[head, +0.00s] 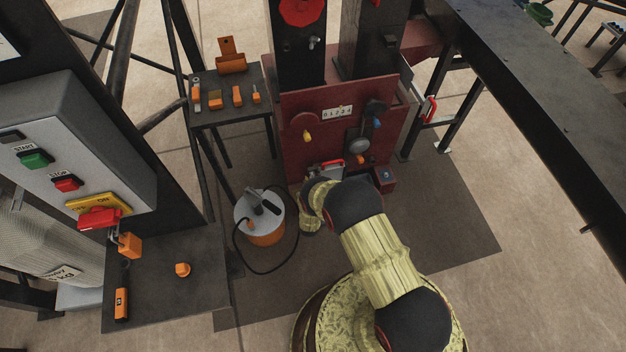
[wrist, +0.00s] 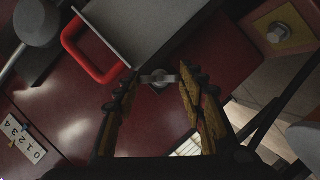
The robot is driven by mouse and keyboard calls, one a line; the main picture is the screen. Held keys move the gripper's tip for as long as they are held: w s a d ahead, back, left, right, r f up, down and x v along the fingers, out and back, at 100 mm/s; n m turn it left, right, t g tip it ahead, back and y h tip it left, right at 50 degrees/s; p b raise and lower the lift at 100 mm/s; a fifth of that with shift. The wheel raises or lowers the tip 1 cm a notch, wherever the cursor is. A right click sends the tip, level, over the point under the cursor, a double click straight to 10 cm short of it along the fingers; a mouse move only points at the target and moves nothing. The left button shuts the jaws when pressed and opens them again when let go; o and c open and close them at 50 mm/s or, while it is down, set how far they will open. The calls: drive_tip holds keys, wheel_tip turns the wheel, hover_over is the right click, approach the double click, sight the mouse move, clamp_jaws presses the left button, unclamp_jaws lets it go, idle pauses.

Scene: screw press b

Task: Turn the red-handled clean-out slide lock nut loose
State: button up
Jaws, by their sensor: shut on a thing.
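The clean-out slide (wrist: 140,22) is a grey plate with a red loop handle (wrist: 88,52) at the upper left of the wrist view. In the head view the red handle (head: 329,163) shows low on the dark red press body. The lock nut (wrist: 158,79) is a small grey wing-shaped piece with a round middle, just below the slide's edge. My gripper (wrist: 157,76) has a yellow-and-black finger on each side of the nut and is shut on it. In the head view my arm hides the nut and the fingertips.
A grey knob (wrist: 38,22) and a number plate (wrist: 20,140) sit at the left of the wrist view. A bolt on a yellowish plate (wrist: 278,33) is at upper right. In the head view, a grey-and-orange canister (head: 262,222) with a black hose stands left of my arm.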

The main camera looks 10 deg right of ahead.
drive_tip(key=shift+w+a+r, duration=0.1)
drive_tip(key=shift+w+a, duration=0.05)
idle(0.4)
drive_tip(key=o, duration=1.1)
drive_tip(key=shift+o, duration=0.3)
drive_tip(key=v, duration=1.2)
